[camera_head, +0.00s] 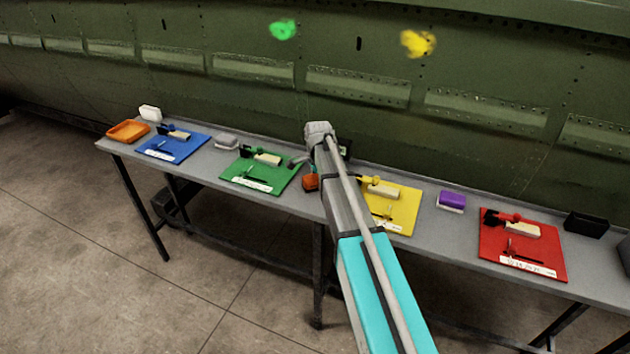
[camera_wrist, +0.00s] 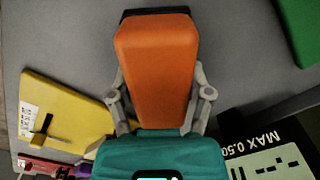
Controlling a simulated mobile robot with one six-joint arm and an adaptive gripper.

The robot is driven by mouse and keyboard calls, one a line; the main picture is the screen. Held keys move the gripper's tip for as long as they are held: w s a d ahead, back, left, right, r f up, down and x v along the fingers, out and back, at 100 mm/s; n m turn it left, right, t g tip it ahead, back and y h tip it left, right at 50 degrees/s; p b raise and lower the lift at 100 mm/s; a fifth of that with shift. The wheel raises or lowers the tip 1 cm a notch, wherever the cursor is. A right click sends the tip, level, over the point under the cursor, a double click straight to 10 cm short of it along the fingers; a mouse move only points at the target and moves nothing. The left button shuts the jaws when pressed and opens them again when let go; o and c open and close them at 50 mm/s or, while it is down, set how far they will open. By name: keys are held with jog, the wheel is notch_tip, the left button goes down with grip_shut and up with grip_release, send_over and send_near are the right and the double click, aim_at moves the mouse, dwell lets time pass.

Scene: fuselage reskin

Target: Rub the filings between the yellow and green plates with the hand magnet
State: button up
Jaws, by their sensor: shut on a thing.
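My gripper (camera_wrist: 161,100) is shut on an orange block (camera_wrist: 155,60) with a dark edge, which looks like the hand magnet. The orange block also shows in the head view (camera_head: 310,182), beside my arm above the bench. The yellow plate (camera_head: 405,222) lies right of my arm and the green plate (camera_head: 240,176) lies left of it. In the wrist view the yellow plate (camera_wrist: 75,100) is at left and a corner of the green plate (camera_wrist: 300,30) is at top right. No filings can be made out; the block and my arm hide part of the bench between the plates.
The grey bench (camera_head: 215,163) runs along a green fuselage wall (camera_head: 220,35). Blue (camera_head: 165,150) and red (camera_head: 490,250) plates, an orange tray (camera_head: 128,131) and a purple block (camera_head: 451,199) lie on it. A black labelled item (camera_wrist: 270,150) is close to my gripper.

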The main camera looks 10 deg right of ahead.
aim_at(307, 178)
dwell(0.3)
jog(key=shift+s+d+f, duration=0.1)
jog(key=shift+s+d, duration=0.5)
jog(key=shift+d, duration=0.2)
jog(key=shift+s+d, duration=0.6)
jog(key=shift+d, duration=0.2)
jog(key=shift+w+a, duration=0.1)
jog(key=shift+w, duration=0.05)
jog(key=shift+w+a, duration=0.55)
jog(key=shift+a, duration=0.25)
jog(key=shift+w+a, duration=0.5)
jog(key=shift+a, duration=0.25)
jog(key=shift+w, duration=0.1)
jog(key=shift+w+a, duration=0.55)
jog(key=shift+a, duration=0.2)
jog(key=shift+w+a, duration=0.55)
jog(key=shift+a, duration=0.2)
jog(key=shift+r+p, duration=2.95)
jog(key=shift+r, duration=0.1)
